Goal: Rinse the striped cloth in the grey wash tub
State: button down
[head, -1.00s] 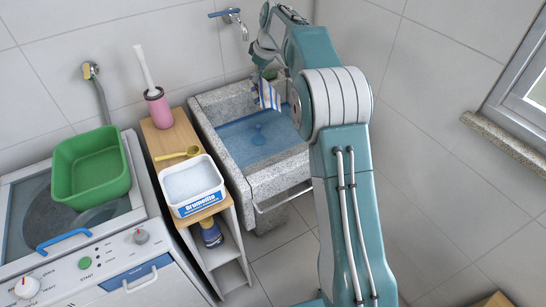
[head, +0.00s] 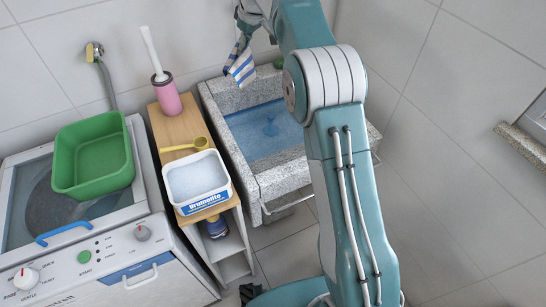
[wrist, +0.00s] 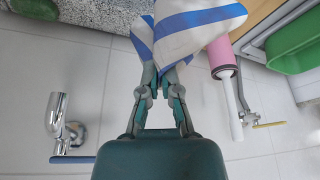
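The blue-and-white striped cloth (head: 241,66) hangs from my gripper in the head view, in front of the wall and above the back left of the tub. It also shows in the wrist view (wrist: 196,32), pinched between the fingertips of my gripper (wrist: 160,88). The grey speckled wash tub (head: 280,182) holds blue water (head: 262,130). The cloth looks clear of the water. My arm hides part of the tub's right side. Whether the cloth is wet cannot be told.
Left of the tub, a narrow wooden shelf (head: 176,128) carries a pink brush holder (head: 166,98), a yellow scoop (head: 186,147) and a white powder box (head: 196,180). A green basin (head: 92,157) sits on the washing machine (head: 100,250). A wall tap (wrist: 60,125) shows in the wrist view.

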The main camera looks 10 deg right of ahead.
jog(key=shift+a+f, duration=0.1)
jog(key=shift+f, duration=0.15)
jog(key=shift+f, duration=17.25)
jog(key=shift+r, duration=0.15)
jog(key=shift+r, duration=1.4)
